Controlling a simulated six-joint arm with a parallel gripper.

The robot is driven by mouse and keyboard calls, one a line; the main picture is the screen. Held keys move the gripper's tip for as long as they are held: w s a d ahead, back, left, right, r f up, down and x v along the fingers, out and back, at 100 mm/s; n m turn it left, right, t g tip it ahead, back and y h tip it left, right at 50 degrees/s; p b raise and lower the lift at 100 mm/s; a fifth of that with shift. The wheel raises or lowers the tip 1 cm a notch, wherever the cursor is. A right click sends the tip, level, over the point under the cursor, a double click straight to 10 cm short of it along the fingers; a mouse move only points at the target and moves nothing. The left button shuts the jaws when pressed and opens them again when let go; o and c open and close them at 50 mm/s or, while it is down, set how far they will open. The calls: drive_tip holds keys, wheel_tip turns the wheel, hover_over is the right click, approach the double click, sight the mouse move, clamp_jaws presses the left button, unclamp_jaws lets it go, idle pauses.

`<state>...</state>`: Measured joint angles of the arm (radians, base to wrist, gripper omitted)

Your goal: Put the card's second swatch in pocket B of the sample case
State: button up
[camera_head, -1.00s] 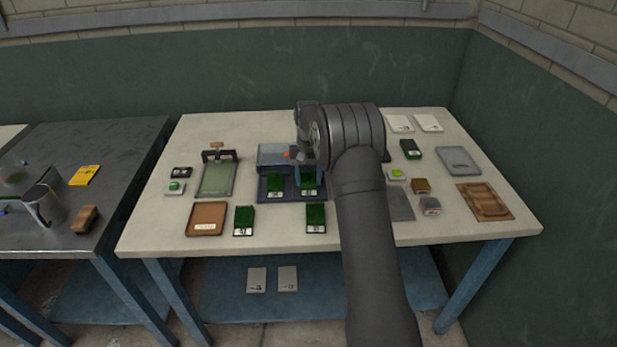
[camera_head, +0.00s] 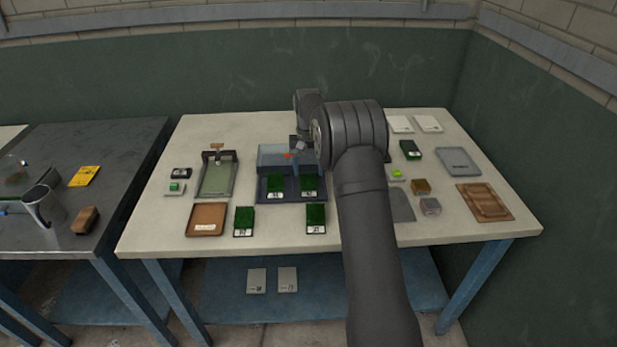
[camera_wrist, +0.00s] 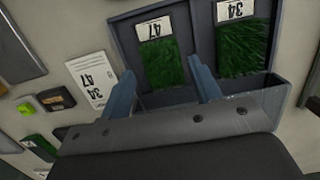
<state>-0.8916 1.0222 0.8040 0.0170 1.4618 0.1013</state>
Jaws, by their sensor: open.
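The blue-grey sample case (camera_head: 291,199) stands mid-table with a clear raised part (camera_head: 272,155) at its back. Its left pocket holds green swatch 34 (camera_head: 275,183), also in the wrist view (camera_wrist: 241,48). Its right pocket holds green swatch 47 (camera_head: 309,183), also in the wrist view (camera_wrist: 161,62). The pocket letters are not readable. A white card (camera_wrist: 91,84) printed 34 and 47 lies beside the case; my arm hides it in the head view. My gripper (camera_wrist: 162,65) is open, its blue fingers either side of swatch 47 in the picture, with nothing visibly held.
Two more green swatches lie in front of the case, at left (camera_head: 243,220) and right (camera_head: 316,217). A brown tray (camera_head: 206,218) and a green-plated frame (camera_head: 216,178) stand left. A dark green block (camera_head: 410,149), grey tray (camera_head: 458,160) and wooden board (camera_head: 485,201) lie right.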

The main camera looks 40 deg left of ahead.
sight(309, 182)
wheel_tip(309, 182, up, 8)
drive_tip(key=shift+w+a+r, duration=0.15)
drive_tip(key=shift+w+a, duration=0.3)
drive_tip(key=f, duration=0.4)
drive_tip(key=d+f, duration=0.1)
drive_tip(key=f, duration=0.3)
drive_tip(key=s+f, duration=0.1)
drive_tip(key=f, duration=0.3)
drive_tip(key=shift+s+d, duration=0.1)
drive_tip(key=shift+d, duration=0.05)
drive_tip(key=shift+r, duration=1.95)
drive_tip(key=shift+f, duration=0.1)
